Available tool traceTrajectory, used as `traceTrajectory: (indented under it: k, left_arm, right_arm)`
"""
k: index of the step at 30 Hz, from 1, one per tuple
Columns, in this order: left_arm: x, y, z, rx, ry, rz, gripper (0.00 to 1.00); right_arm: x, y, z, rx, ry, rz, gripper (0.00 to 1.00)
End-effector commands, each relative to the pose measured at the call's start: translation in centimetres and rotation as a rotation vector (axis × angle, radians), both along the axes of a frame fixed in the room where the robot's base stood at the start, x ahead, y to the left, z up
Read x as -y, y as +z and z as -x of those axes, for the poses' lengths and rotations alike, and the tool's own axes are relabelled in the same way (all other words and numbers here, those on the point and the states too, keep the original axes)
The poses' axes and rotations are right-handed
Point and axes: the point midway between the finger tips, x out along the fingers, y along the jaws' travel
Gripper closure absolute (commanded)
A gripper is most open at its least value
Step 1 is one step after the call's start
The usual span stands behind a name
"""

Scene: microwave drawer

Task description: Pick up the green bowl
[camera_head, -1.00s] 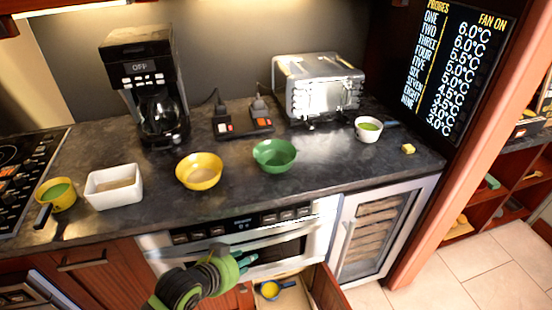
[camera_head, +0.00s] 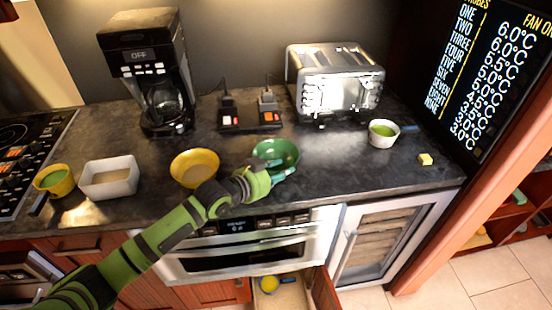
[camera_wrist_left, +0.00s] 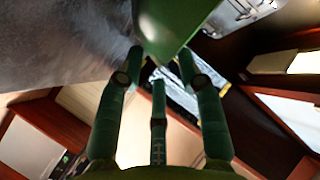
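The green bowl (camera_head: 274,150) stands upright on the dark counter, right of the yellow bowl. My left gripper (camera_head: 284,173) is at the bowl's near side, just in front of its rim, and hides part of its lower front. In the left wrist view the bowl's green side (camera_wrist_left: 172,25) is at the top, close to the fingertips. The fingers (camera_wrist_left: 160,65) are spread apart, with part of the bowl between their tips. I cannot tell whether they touch it. My right gripper is not in view.
A yellow bowl (camera_head: 194,167) stands just left, partly behind my arm. A white dish (camera_head: 109,178), coffee maker (camera_head: 150,75), toaster (camera_head: 335,83) and white cup (camera_head: 383,133) also stand on the counter (camera_head: 330,175). Below, a drawer (camera_head: 290,293) is open with a yellow item (camera_head: 269,284) inside.

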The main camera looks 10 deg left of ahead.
Motion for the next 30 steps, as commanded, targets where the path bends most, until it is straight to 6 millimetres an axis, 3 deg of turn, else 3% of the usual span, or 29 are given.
traceTrajectory:
  k: [6,16,18,19,30]
  left_arm:
    - [1.3,-0.7,-2.1,0.0,0.0,0.001,0.63]
    - [1.5,-1.0,-2.4,0.0,0.0,-0.001,0.63]
    - [1.5,-1.0,-2.4,0.0,0.0,-0.001,0.91]
    - [1.5,-1.0,-2.4,0.0,0.0,-0.001,1.0]
    - [1.5,-0.8,-2.4,0.004,0.0,0.001,1.0]
  right_arm:
    - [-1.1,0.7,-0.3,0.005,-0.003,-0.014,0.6]
    - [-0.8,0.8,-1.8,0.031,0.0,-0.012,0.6]
    - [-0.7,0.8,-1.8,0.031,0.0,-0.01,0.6]
    - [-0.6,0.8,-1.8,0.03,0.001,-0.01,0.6]
    - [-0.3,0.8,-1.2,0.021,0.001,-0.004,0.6]
